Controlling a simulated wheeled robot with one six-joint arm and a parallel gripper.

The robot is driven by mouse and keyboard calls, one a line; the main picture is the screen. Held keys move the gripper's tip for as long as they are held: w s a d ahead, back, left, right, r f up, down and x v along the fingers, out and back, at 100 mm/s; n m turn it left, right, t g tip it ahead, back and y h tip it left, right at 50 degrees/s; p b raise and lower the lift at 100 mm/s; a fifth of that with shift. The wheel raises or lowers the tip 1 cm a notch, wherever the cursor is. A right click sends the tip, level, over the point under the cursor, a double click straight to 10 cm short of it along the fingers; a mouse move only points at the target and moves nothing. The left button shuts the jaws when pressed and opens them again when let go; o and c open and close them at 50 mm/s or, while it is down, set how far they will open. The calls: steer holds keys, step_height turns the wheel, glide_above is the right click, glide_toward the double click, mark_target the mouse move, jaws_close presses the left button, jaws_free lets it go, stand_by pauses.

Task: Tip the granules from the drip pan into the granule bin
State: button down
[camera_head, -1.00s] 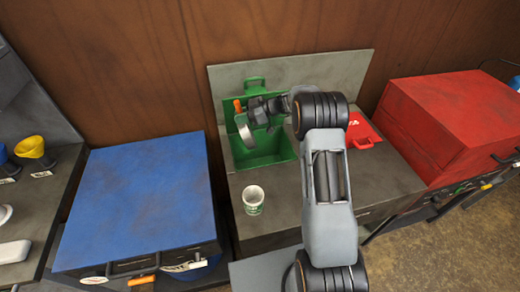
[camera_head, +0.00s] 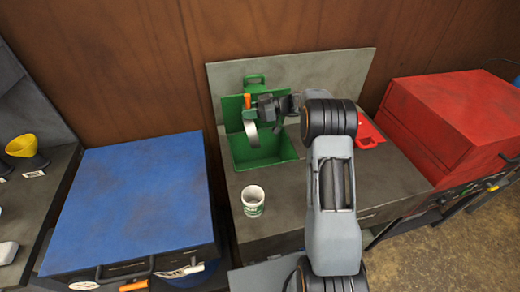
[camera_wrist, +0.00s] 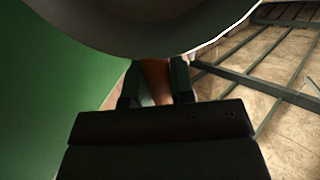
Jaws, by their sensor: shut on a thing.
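The drip pan (camera_head: 252,134) is a grey, round-edged pan with an orange handle (camera_head: 247,101). It hangs on edge, steeply tilted, over the open green granule bin (camera_head: 284,153). My gripper (camera_head: 256,108) is shut on the handle, above the bin's rear left part. In the wrist view the pan's grey curved body (camera_wrist: 150,30) fills the top, and the handle sits between the fingers (camera_wrist: 156,84). The bin's green wall (camera_wrist: 50,100) fills the left. I see no granules; the pan's inside and the bin's floor are not clearly visible.
A white cup (camera_head: 253,201) stands on the grey bench in front of the bin. A red tray-like thing (camera_head: 368,134) lies right of my arm. A blue chest (camera_head: 140,205) stands left and a red cabinet (camera_head: 455,120) right. A grey back panel (camera_head: 320,70) rises behind the bin.

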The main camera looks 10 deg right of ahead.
steer(key=shift+d+b, duration=0.3)
steer(key=shift+b, duration=0.15)
steer(key=shift+d+r+y+b, duration=0.15)
steer(key=shift+d+y+b, duration=0.85)
steer(key=shift+b, duration=0.6)
steer(key=shift+d+m+t+y+b, duration=0.3)
steer(key=shift+d+y+b, duration=0.5)
steer(key=shift+d+b, duration=0.75)
steer(key=shift+d+f+m+t+y+b, duration=0.2)
steer(key=shift+d+y+b, duration=0.4)
steer(key=shift+b, duration=0.35)
steer(key=shift+d+f+m+t+y+b, duration=0.15)
steer(key=shift+d+y+b, duration=0.25)
steer(key=shift+d+b, duration=0.45)
